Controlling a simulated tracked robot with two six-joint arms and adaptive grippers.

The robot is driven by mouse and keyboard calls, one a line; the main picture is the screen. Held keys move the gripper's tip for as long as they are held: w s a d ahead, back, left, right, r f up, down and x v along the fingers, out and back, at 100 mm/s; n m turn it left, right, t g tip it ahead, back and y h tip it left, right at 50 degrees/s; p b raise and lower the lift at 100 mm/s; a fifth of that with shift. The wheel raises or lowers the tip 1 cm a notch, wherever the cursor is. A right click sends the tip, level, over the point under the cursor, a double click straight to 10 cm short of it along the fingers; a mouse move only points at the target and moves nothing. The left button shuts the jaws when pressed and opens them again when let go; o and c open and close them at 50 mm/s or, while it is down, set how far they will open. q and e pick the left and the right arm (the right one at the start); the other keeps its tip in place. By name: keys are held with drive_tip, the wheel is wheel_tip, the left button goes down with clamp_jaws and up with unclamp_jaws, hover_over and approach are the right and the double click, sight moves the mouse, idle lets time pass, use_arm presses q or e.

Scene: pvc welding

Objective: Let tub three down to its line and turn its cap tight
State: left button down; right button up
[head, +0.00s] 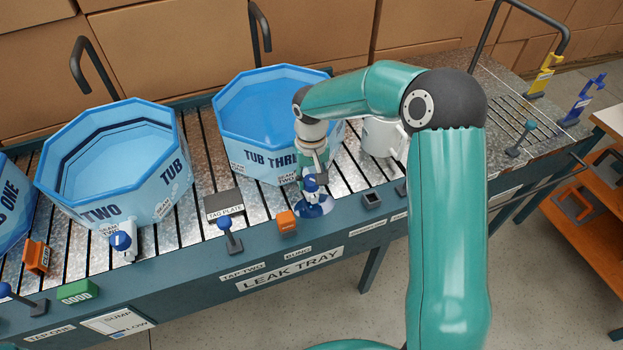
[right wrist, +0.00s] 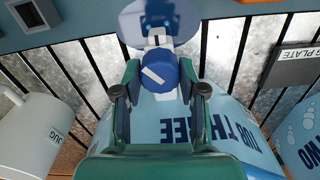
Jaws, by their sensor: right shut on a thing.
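Tub three (head: 262,140) is a blue octagonal tub on the slatted tray, with its water surface high near the rim and no line visible inside. Its cap (right wrist: 158,76) is blue with a white bar lying at a slant. My right gripper (right wrist: 158,85) is shut on this cap, one finger on each side; in the head view the gripper (head: 313,178) is at the tub's front, partly hiding the spout. A round blue patch (right wrist: 135,22) lies below the spout. My left gripper is not in view.
Tub two (head: 120,165) stands to the left, its water lower beside a dark inner line. A white jug (head: 380,138) stands close right of tub three. A tag plate (head: 224,204), an orange block (head: 286,221) and small levers line the leak tray's front edge.

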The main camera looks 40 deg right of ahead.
sight(311, 179)
drive_tip(key=shift+w+n, duration=0.1)
drive_tip(key=shift+n, duration=0.5)
drive_tip(key=shift+r, duration=0.1)
drive_tip(key=o, duration=1.1)
drive_tip(key=shift+o, duration=0.2)
wheel_tip(311, 179, up, 12)
